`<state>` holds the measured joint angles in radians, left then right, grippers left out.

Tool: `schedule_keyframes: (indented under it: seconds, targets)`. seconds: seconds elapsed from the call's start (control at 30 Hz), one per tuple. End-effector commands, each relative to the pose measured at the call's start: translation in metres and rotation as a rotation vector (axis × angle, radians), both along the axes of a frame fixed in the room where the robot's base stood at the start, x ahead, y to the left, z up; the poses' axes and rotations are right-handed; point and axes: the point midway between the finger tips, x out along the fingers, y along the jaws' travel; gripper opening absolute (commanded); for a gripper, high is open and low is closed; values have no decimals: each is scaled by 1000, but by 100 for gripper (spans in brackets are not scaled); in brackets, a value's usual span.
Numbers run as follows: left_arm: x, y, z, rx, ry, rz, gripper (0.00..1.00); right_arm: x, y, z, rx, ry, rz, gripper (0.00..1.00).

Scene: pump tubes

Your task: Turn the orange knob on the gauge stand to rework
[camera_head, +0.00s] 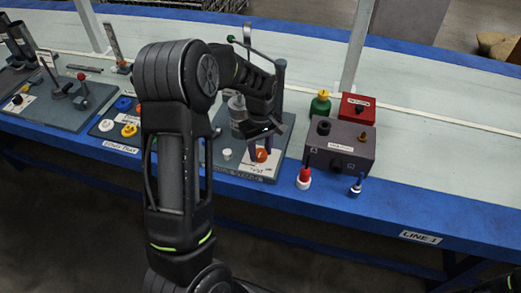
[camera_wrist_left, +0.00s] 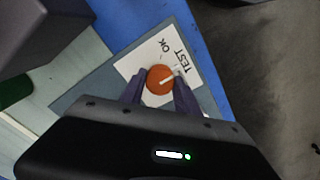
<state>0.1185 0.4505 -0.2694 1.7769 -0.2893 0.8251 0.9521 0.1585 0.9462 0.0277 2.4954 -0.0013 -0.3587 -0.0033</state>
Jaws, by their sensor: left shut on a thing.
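The orange knob (camera_head: 261,155) sits on a white label at the front of the grey gauge stand (camera_head: 228,170). It also shows in the left wrist view (camera_wrist_left: 159,76), with a white pointer line aimed at the word TEST. OK is printed beside TEST; no rework word is readable. My left gripper (camera_head: 261,146) reaches down from above, its two purple fingers on either side of the knob, shut on it. In the left wrist view the fingers (camera_wrist_left: 160,91) flank the knob's lower part. My arm hides part of the stand. My right gripper is not in view.
Right of the stand are a grey box (camera_head: 339,149) with dark knobs, a red box (camera_head: 358,108), a green bottle (camera_head: 320,105) and a red-topped bottle (camera_head: 304,178). A tray with coloured rings (camera_head: 124,105) lies left. The blue table edge (camera_head: 385,212) runs along the front.

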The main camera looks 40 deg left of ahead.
Motion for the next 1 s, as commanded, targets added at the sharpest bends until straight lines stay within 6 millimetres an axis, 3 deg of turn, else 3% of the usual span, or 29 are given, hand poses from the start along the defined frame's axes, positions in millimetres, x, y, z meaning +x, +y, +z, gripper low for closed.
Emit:
schedule_keyframes:
  seconds: [0.47,1.0]
  targets:
    - [0,0,0,0,0,-124,0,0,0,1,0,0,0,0]
    - [0,0,1,0,-1,-583,0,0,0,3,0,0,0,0]
